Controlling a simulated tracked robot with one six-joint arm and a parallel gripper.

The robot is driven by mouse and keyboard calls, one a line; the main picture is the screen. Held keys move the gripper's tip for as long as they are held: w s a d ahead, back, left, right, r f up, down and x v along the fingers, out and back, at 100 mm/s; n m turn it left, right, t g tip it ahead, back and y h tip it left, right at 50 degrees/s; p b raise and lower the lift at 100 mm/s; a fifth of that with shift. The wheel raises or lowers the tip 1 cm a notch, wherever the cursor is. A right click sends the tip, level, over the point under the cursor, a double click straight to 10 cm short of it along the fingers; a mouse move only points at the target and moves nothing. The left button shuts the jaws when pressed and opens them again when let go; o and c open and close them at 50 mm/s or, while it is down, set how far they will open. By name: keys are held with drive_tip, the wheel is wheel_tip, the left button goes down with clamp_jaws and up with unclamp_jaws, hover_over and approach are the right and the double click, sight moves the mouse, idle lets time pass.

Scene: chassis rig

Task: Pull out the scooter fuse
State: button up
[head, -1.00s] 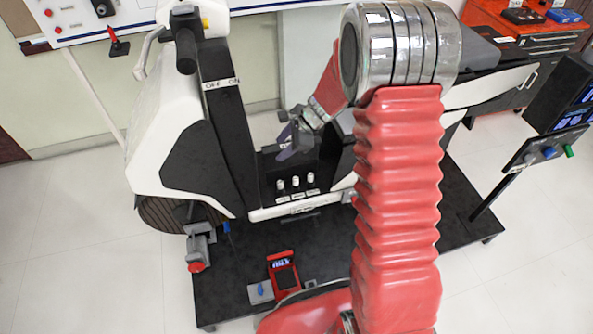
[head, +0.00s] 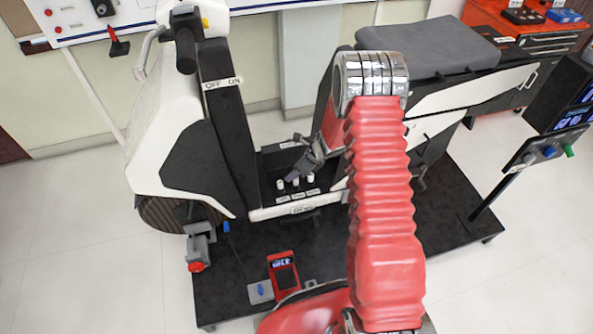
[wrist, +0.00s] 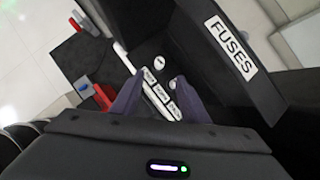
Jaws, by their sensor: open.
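The white and black scooter (head: 180,140) stands on a black platform. Several small white fuses (head: 310,178) stand in a row on its dark floorboard, each with a white label in front; fuses (wrist: 160,57) also show in the wrist view. My gripper (head: 297,172) hangs just above this row and partly covers it. In the wrist view my two dark fingers (wrist: 160,82) are spread, with fuses and labels showing between and beyond their tips. Nothing is held. I cannot tell which fuse is the scooter fuse, as the labels are too small.
A black panel marked FUSES (wrist: 231,46) rises close on the right in the wrist view. The seat (head: 428,48) stands right of my arm. A red meter (head: 284,275) lies on the platform (head: 330,250). A post with a control panel (head: 545,150) stands at right.

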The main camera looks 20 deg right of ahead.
sight(279, 181)
drive_tip(key=shift+x, duration=6.85)
drive_tip(key=shift+c, duration=0.2)
clamp_jaws()
drive_tip(key=shift+r, duration=0.15)
drive_tip(key=shift+r, duration=0.35)
drive_tip(key=shift+r, duration=0.35)
drive_tip(key=shift+r, duration=0.7)
